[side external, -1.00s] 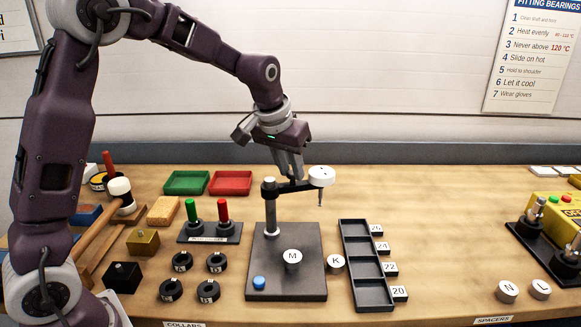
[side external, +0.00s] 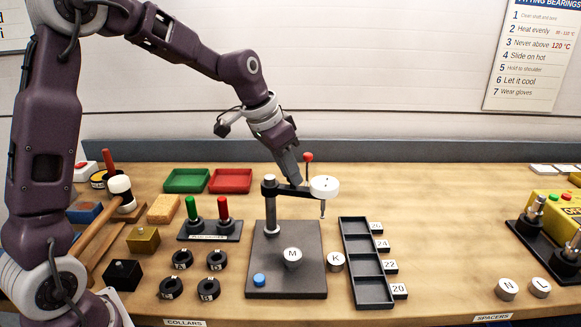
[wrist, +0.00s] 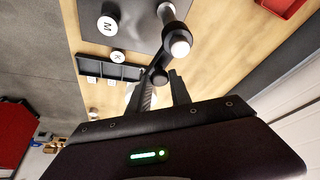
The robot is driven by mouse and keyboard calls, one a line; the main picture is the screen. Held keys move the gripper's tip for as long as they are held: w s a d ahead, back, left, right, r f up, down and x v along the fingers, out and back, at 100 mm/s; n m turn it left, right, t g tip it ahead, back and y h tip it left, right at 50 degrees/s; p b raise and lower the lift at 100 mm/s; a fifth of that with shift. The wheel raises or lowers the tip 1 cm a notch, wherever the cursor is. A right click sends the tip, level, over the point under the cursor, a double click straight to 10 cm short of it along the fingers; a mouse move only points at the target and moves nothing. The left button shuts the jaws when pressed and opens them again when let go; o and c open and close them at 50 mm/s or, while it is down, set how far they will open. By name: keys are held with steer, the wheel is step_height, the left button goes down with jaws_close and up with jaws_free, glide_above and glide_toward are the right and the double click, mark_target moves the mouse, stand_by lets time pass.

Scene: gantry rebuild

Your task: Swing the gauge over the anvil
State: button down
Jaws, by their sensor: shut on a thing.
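The gauge (side external: 324,187) is a white dial with a thin probe below it. It sits at the end of a black swing arm (side external: 290,191) on an upright post (side external: 270,216). My gripper (side external: 298,181) is shut on the swing arm between post and dial; the exact contact is partly hidden. It also shows in the wrist view (wrist: 162,90), with the post top (wrist: 180,46) nearby. A white disc marked M (side external: 292,257) sits on the dark base plate (side external: 285,285); the anvil under it is not distinguishable. The probe hangs behind and right of M.
A disc marked K (side external: 335,262) stands at the plate's right edge, beside a black compartment tray (side external: 366,300). A blue button (side external: 259,281) is on the plate's front left. Black collars (side external: 208,289) lie left of the plate.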

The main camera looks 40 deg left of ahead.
steer(key=shift+s+m+g+h, duration=0.5)
steer(key=shift+s+m, duration=0.15)
steer(key=shift+m, duration=1.1)
steer(key=shift+s+m+g+h, duration=0.35)
steer(key=shift+s+m+h, duration=0.25)
steer(key=shift+m, duration=1.2)
steer(key=shift+s+m+g+h, duration=0.45)
steer(key=shift+s+m, duration=0.3)
steer(key=shift+m, duration=1)
steer(key=shift+a, duration=0.1)
steer(key=c, duration=1.2)
jaws_free()
steer(key=shift+s, duration=0.1)
steer(key=shift+o, duration=0.2)
steer(key=v, duration=0.7)
steer(key=shift+r, duration=0.1)
